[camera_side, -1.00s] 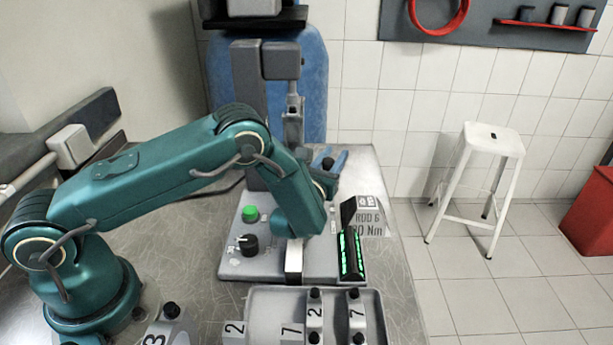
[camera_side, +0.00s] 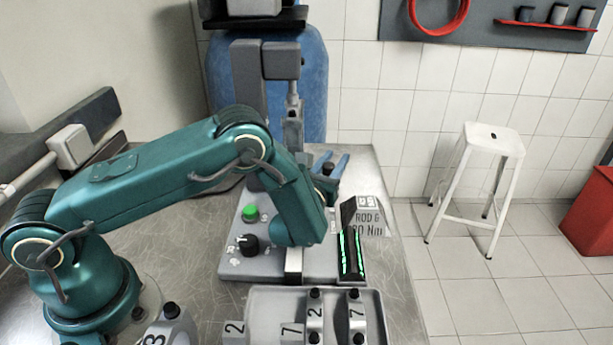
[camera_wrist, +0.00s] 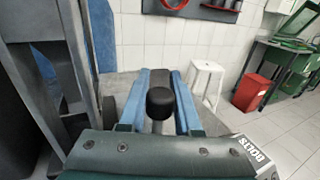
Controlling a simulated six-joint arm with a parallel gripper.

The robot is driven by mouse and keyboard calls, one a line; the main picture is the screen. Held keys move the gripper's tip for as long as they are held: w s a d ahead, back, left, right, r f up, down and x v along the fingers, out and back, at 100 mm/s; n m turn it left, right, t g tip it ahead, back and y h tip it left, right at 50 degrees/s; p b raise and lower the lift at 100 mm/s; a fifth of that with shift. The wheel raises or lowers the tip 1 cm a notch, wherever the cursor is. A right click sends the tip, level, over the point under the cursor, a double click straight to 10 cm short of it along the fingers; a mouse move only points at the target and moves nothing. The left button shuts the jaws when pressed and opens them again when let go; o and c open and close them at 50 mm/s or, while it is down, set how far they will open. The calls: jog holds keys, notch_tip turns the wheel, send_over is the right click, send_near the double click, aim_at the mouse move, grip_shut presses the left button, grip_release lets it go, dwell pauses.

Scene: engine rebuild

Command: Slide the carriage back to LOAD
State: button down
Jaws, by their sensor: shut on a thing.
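My gripper (camera_side: 335,168) has blue fingers closed around a black knob (camera_side: 328,168), on the far side of my forearm at the press. In the wrist view the same knob (camera_wrist: 160,103) stands between the two blue fingers (camera_wrist: 160,108). The carriage under the knob is mostly hidden by my arm and gripper. A pale metal rail end (camera_side: 293,262) shows at the front of the grey press base (camera_side: 245,268). I cannot read a LOAD mark.
The press column (camera_side: 247,85) stands behind. A grey tray (camera_side: 265,300) with numbered parts lies in front. A white stool (camera_side: 490,140) stands on the floor at right.

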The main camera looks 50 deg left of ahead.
jog(key=shift+s+d, duration=0.8)
jog(key=shift+d, duration=0.05)
jog(key=c, duration=0.6)
grip_release()
jog(key=shift+s, duration=0.1)
